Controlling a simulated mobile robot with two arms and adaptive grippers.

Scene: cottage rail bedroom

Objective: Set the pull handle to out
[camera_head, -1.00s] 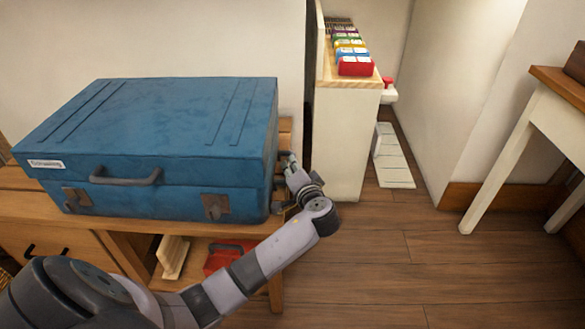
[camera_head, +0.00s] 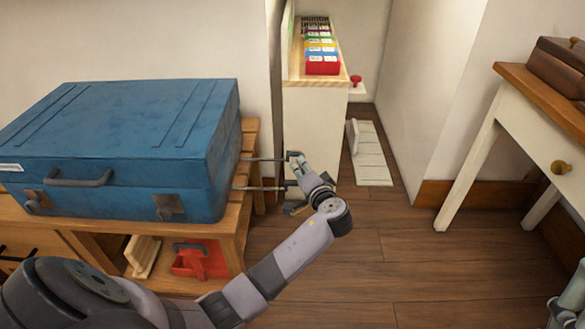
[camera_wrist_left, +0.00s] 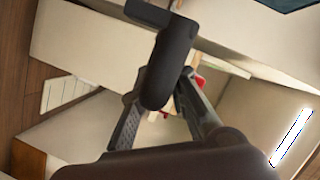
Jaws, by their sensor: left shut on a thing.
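The blue suitcase (camera_head: 120,130) lies flat on a wooden bench, its lid closed. Two thin rods of its pull handle (camera_head: 262,188) stick out from its right side, well clear of the case. My left gripper (camera_head: 295,168) is shut on the handle's grip at the outer end of the rods and partly hides it. In the left wrist view the dark handle grip (camera_wrist_left: 165,65) sits between the fingers. Part of my right gripper (camera_head: 568,305) shows at the lower right edge; its jaws cannot be made out.
The wooden bench (camera_head: 245,215) holds a red toolbox-like thing (camera_head: 200,262) below. A white shelf unit (camera_head: 312,130) with colourful boxes stands just behind my left gripper. A white table (camera_head: 520,90) with a brown box is at right. The middle floor is clear.

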